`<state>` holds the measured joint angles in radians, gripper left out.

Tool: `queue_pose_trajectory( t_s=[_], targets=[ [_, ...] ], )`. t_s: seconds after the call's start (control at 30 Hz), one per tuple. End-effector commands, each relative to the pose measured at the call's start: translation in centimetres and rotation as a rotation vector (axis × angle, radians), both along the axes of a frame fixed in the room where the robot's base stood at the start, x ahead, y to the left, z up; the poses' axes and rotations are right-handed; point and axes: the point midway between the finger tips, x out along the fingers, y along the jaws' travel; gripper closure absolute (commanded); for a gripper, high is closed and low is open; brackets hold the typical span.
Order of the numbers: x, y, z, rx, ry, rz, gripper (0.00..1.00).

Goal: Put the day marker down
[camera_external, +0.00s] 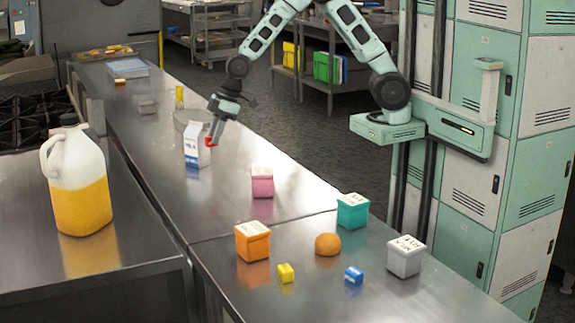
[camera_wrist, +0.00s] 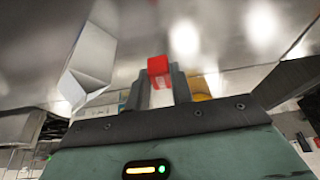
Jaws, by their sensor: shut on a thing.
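A small red block (camera_wrist: 158,66), which I take to be the day marker, sits between the fingertips of my gripper (camera_wrist: 160,82) in the wrist view. Pale print shows on one side of it. In the external view my gripper (camera_external: 214,130) points down over the steel counter, and a bit of the red block (camera_external: 208,142) shows at its tips. The fingers are shut on the block. The block appears above the counter, just right of a white and blue milk carton (camera_external: 197,145); the exact gap is unclear.
The steel counter (camera_external: 215,205) is clear in front of the carton. A clear container (camera_external: 188,117) stands behind the carton.

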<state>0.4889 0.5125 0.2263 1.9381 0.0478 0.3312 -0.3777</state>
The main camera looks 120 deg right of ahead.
Motion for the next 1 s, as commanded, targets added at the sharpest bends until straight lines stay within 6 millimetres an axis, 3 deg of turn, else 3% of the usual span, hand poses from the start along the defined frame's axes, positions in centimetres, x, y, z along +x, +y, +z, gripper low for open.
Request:
queue_pose_trajectory(
  t_s=[0.2,0.4,0.8,1.0],
  targets=[
    [-0.2,-1.1,-0.4,0.001,0.0,-0.027,0.99],
    [-0.3,-0.9,-3.8,0.002,0.004,-0.024,0.99],
    [-0.3,-0.9,-8.7,0.002,0.003,-0.024,0.99],
    [-0.2,-1.0,-10.0,-0.001,-0.003,-0.023,0.99]
  ],
)
